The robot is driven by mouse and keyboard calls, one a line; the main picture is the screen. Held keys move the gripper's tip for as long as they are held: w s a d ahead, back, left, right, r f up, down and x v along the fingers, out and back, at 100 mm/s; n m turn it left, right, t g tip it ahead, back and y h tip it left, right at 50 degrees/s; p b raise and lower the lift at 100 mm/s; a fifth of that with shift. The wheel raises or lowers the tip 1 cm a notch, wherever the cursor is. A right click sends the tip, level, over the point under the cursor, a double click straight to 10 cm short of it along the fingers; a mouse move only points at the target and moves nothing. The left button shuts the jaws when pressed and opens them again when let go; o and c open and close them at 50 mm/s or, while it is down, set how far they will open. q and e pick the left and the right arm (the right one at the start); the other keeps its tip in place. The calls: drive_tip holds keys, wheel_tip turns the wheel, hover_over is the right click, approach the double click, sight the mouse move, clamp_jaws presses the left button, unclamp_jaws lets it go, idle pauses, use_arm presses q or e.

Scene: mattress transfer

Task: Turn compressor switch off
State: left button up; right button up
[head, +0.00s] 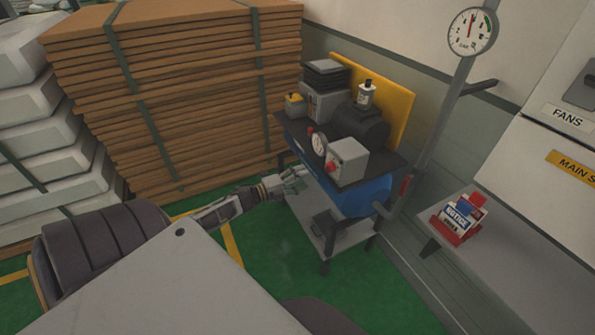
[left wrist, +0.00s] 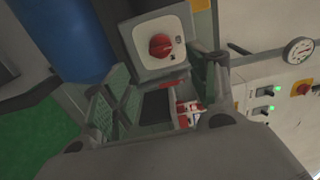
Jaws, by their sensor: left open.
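The compressor (head: 360,125) stands on a dark-topped cart with a blue tank (head: 355,195) under the top. A grey switch box (head: 350,160) with a red knob (head: 331,166) sits at the cart's front corner. In the left wrist view the red rotary knob (left wrist: 160,45) is on a pale face plate with small marks. My left gripper (head: 296,183) is open and empty, just left of and below the box. In the left wrist view its fingers (left wrist: 168,72) stand apart below the knob, not touching it. My right gripper is not in view.
Stacked brown boards (head: 190,90) stand behind and left of the cart, beside pale mattress-like bundles (head: 30,130). A pole with a gauge (head: 472,31) rises right of the cart. A grey bench (head: 520,250) holds a red-and-white notice box (head: 458,217). Green floor (head: 290,270) lies open in front.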

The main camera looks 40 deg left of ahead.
use_arm(q)
drive_tip(key=shift+s+a, duration=0.2)
drive_tip(key=shift+s, duration=0.3)
drive_tip(key=shift+n, duration=0.3)
